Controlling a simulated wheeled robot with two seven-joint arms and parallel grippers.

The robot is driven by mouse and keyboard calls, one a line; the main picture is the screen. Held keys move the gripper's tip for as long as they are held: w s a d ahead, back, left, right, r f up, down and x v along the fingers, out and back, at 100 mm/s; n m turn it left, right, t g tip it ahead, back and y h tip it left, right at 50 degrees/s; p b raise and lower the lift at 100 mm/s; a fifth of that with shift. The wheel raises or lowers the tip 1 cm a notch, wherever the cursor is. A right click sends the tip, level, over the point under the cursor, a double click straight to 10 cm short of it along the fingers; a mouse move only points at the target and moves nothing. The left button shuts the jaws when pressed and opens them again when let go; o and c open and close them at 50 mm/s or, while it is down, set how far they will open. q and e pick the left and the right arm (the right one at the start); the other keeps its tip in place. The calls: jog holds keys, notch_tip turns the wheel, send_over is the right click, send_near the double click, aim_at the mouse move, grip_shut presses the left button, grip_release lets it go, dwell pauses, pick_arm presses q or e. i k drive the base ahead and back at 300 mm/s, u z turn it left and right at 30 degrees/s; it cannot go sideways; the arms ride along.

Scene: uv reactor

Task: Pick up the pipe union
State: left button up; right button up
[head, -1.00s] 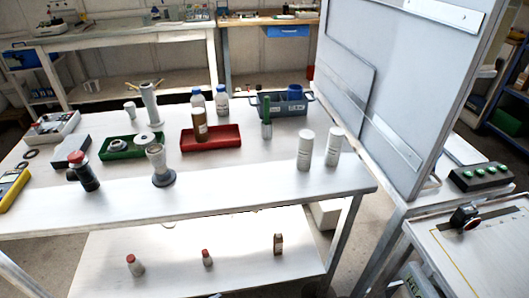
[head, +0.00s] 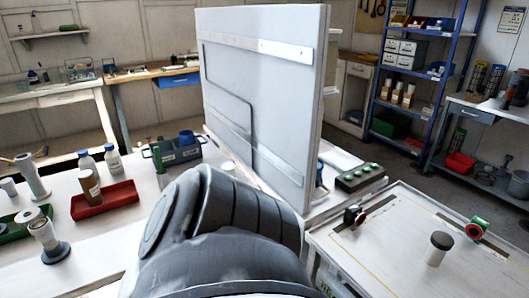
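I cannot tell for certain which part is the pipe union. A grey ring-shaped fitting (head: 28,214) lies in the green tray (head: 12,235) at the left edge of the head view; it may be the union. A grey flanged fitting (head: 48,241) stands upright on the white bench just in front of that tray. A taller grey pipe piece (head: 33,178) stands behind it. Neither of my grippers shows. A large dark link of my own arm fills the lower middle and hides part of the bench.
A red tray (head: 104,199) holds a brown bottle (head: 89,187), with white bottles behind. A blue-grey caddy (head: 175,152) stands further back. An upright grey panel (head: 262,95) rises beyond my arm. A green-button box (head: 361,177) and a side table (head: 400,245) are right.

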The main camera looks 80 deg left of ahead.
aim_at(55, 250)
jog(key=z, duration=5.65)
